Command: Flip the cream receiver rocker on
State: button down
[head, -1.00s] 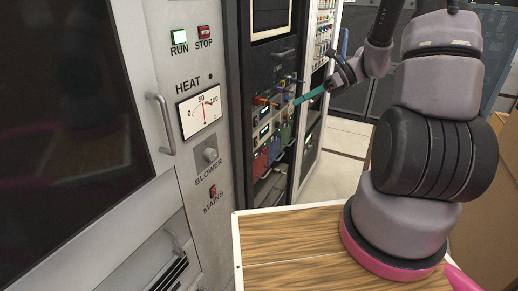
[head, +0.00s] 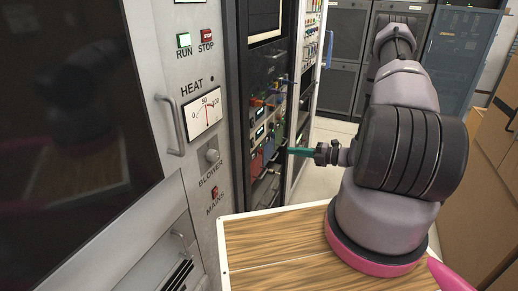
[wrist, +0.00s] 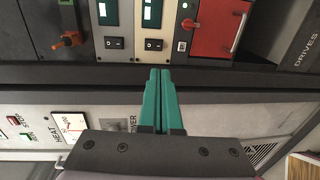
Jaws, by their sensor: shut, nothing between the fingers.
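The cream receiver (wrist: 152,59) is a narrow cream strip in the wrist view, with a dark display at its top. Its black rocker (wrist: 153,44) sits below the display and bears a small pale mark. I cannot tell which way it is tilted. A blue-grey unit with a similar rocker (wrist: 116,43) is just left of it. My gripper (wrist: 160,69) has its teal fingers together and empty. In the picture the tips lie just below the cream rocker, not over it. In the head view my gripper (head: 291,151) is in front of the rack.
A red unit (wrist: 215,25) with a knob and handle is right of the cream strip. An orange lever (wrist: 68,40) is on the left. In the head view, a grey cabinet with a heat meter (head: 204,114) stands left and a wooden top (head: 275,240) lies in front.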

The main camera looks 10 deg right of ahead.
aim_at(252, 147)
dwell(0.3)
jog(key=x, duration=1.4)
jog(key=shift+a, duration=0.1)
jog(key=shift+w+a+f, duration=0.1)
jog(key=shift+s+d+f, duration=0.1)
jog(key=shift+s+d, duration=0.1)
jog(key=shift+d, duration=0.2)
jog(key=f+v, duration=0.3)
jog(key=v, duration=1)
jog(key=shift+s+d+f, duration=0.1)
jog(key=shift+s+d, duration=0.05)
